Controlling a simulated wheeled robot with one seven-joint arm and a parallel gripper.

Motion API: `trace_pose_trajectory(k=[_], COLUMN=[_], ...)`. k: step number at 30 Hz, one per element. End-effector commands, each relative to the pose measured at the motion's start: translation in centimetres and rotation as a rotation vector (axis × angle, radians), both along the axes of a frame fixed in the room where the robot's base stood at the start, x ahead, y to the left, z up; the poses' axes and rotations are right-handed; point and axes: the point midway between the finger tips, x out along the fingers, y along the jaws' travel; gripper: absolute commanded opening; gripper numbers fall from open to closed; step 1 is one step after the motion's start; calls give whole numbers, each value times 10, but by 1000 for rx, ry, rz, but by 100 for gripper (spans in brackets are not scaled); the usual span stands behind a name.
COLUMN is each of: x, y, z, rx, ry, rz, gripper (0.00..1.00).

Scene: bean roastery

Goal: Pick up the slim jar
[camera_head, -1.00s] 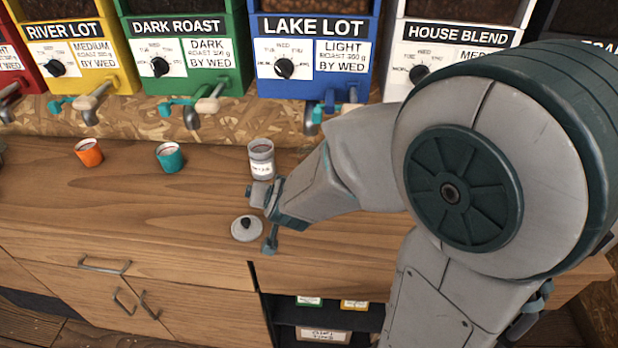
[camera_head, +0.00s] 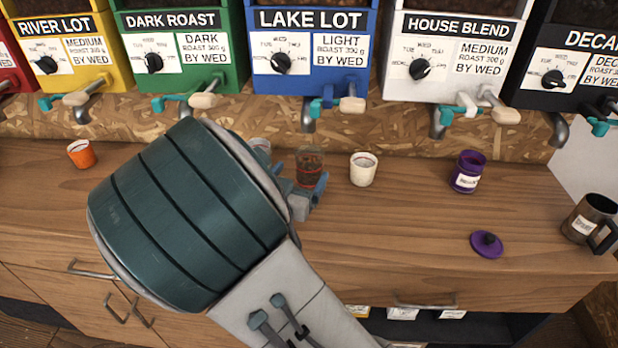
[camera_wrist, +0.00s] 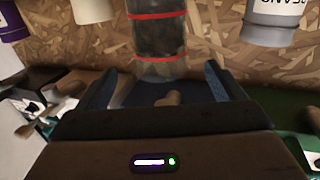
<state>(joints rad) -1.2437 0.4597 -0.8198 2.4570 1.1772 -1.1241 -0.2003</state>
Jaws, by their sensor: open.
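The slim jar (camera_head: 309,168) is a clear, narrow jar with dark contents and red bands, standing on the wooden counter below the blue LAKE LOT dispenser. In the wrist view the jar (camera_wrist: 160,38) shows centred at the top, in line with the gap between the fingers. My gripper (camera_head: 303,184) is close in front of it, with its fingers low at the jar's sides. In the wrist view my gripper (camera_wrist: 160,75) is open with room on both sides of the jar. I cannot tell how deep the jar sits between the fingers.
A grey jar (camera_head: 261,144), partly hidden by my arm, stands left of the slim jar; a white cup (camera_head: 363,170) stands right. Farther right are a purple jar (camera_head: 467,172), a purple lid (camera_head: 487,244) and a dark mug (camera_head: 590,222). Dispenser spouts (camera_head: 309,117) overhang the counter's back.

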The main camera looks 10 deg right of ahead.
Motion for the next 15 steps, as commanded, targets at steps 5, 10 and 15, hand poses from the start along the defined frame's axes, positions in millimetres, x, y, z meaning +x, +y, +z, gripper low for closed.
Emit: trace_pose_trajectory(k=[5,10,15], x=[21,30,51], y=[-14,-20,-35], z=[0,-1,0], rx=[1,0,-2], ry=[-1,2,0], rz=[-1,1,-1], gripper=[89,89,89])
